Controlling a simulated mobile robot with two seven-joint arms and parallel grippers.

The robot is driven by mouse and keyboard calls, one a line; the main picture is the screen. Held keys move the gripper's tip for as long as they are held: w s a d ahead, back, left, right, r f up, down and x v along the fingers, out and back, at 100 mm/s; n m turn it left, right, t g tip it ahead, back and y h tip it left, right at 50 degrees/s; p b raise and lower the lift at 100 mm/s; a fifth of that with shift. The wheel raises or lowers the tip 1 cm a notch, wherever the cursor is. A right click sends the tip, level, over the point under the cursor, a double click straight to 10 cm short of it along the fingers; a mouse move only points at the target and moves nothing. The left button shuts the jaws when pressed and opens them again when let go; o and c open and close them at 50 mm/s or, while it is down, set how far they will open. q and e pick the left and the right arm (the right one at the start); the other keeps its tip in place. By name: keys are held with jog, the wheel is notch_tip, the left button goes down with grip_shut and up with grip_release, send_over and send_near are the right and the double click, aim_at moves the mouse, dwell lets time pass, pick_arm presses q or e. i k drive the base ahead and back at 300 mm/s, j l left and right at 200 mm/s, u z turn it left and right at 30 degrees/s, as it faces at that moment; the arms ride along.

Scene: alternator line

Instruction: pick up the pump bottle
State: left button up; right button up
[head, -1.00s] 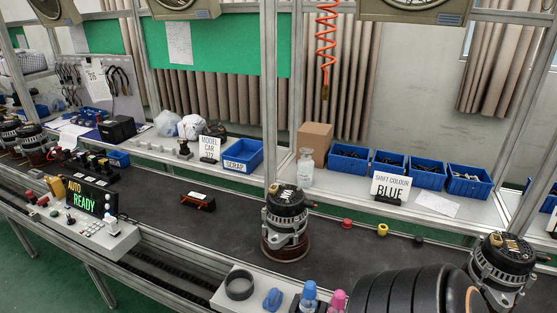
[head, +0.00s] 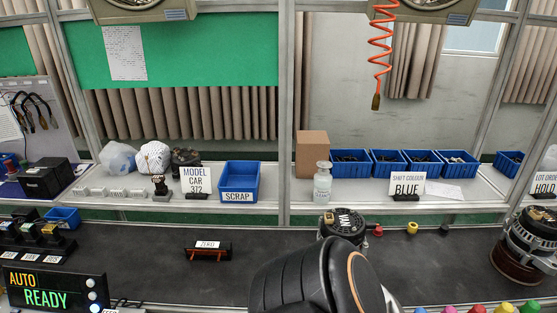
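The pump bottle (head: 322,184) is a small clear-white bottle with a pale pump top. It stands upright on the back shelf in the head view, in front of a cardboard box and left of the blue bins. A dark arm link of mine fills the lower middle of the view, well in front of the bottle and apart from it. Neither of my grippers shows.
An alternator (head: 342,224) on the dark conveyor (head: 150,245) is partly hidden behind my arm. The cardboard box (head: 312,153), SCRAP bin (head: 240,181) and BLUE sign (head: 407,185) stand near the bottle. A metal post (head: 286,120) rises just left of it.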

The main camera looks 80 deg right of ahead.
aim_at(322, 186)
jog(key=i+z, duration=0.1)
jog(key=z, duration=0.3)
jog(key=i+z, duration=0.15)
jog(key=z, duration=0.25)
jog(key=i+j+z, duration=0.1)
jog(key=z, duration=0.3)
